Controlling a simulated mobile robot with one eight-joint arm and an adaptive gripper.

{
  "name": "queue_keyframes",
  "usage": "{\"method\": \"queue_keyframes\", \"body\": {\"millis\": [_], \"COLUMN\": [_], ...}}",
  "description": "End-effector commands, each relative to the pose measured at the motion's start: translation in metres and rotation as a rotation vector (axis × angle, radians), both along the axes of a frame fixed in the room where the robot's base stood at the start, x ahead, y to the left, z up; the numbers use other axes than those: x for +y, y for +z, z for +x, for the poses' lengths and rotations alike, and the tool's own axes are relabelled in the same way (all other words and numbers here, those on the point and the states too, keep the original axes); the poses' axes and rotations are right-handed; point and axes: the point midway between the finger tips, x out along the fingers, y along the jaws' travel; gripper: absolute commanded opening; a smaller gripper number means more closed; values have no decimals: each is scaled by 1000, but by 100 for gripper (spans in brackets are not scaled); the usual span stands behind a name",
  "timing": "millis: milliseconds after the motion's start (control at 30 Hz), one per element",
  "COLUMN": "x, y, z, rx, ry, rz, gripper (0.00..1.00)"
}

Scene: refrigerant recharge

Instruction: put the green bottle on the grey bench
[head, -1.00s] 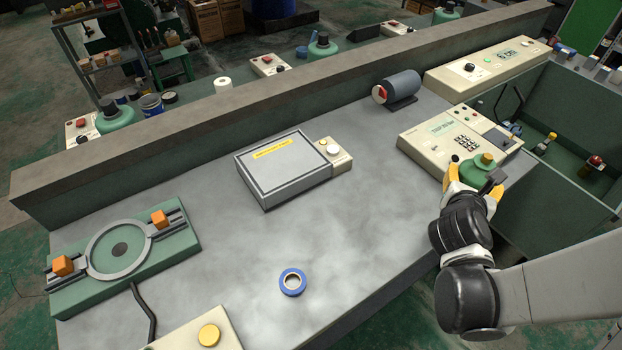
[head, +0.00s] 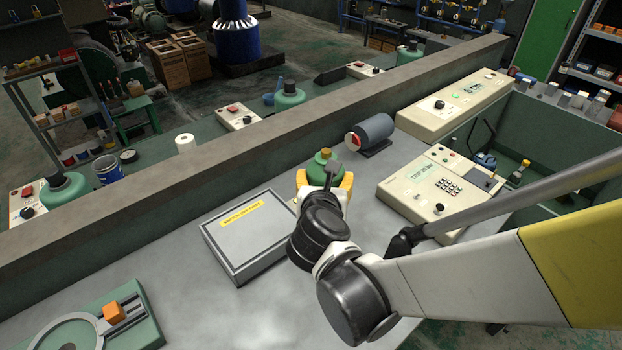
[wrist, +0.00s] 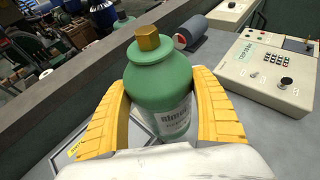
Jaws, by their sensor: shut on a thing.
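The green bottle (head: 325,168) with a brass-coloured cap is held upright in my gripper (head: 322,187), above the grey bench (head: 262,318) near the grey box with the yellow label. In the wrist view the bottle (wrist: 160,85) stands between the two yellow fingers of my gripper (wrist: 160,105), which press on its sides. The bottle's base is hidden by my gripper, so I cannot tell whether it touches the bench.
A grey box (head: 240,228) with a yellow label lies left of my gripper. A dark cylinder (head: 373,130) lies behind it to the right. A cream control panel (head: 435,185) stands at right. A raised ledge (head: 240,140) runs along the back.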

Motion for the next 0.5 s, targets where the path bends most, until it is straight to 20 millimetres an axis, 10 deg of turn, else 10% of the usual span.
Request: {"method": "queue_keyframes", "body": {"millis": [500], "x": [-48], "y": [-58], "z": [80], "rx": [-2], "ry": [-1], "rz": [1], "gripper": [31]}}
